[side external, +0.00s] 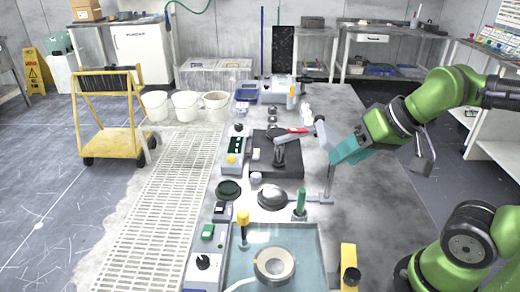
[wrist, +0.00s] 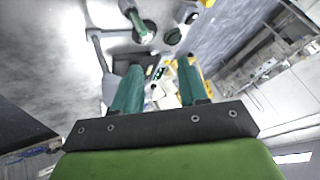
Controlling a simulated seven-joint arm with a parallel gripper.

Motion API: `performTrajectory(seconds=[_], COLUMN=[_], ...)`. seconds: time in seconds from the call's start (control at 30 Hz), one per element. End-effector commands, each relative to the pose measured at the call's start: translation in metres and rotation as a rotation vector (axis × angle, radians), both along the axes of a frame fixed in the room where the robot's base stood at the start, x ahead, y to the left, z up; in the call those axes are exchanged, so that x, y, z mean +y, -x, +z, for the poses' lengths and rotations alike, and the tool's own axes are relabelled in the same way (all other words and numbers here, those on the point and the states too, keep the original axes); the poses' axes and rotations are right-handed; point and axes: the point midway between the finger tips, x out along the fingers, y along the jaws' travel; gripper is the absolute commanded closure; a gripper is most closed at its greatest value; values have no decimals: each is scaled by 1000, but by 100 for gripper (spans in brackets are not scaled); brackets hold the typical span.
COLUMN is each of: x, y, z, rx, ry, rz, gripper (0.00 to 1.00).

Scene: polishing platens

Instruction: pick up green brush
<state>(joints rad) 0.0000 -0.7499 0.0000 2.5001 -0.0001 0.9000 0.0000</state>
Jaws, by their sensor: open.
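The green brush (side external: 301,201) appears to be the upright green handle on the bench, near the front edge of the work area, left of my arm. A green-handled item (wrist: 137,22) at the top of the wrist view seems to be the same one. My gripper (side external: 338,156) has teal fingers and hangs above the bench, behind and to the right of the brush, apart from it. In the wrist view my gripper (wrist: 158,68) has its two fingers spread with nothing held between them. The brush's lower end is hard to make out.
A grey post with an arm (side external: 328,175) stands between my gripper and the dark platen unit (side external: 285,165). A metal dome (side external: 272,197) sits left of the brush. A blue-lined basin (side external: 308,245) and yellow-topped item (side external: 243,217) lie in front. Bare bench (side external: 375,220) is to the right.

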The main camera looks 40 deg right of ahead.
Motion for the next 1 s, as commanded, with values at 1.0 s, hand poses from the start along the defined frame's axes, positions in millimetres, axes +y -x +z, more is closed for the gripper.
performTrajectory(seconds=[1.0], x=[3], y=[-60], z=[-19], rx=[393], ry=[-154], rz=[-402], gripper=[48])
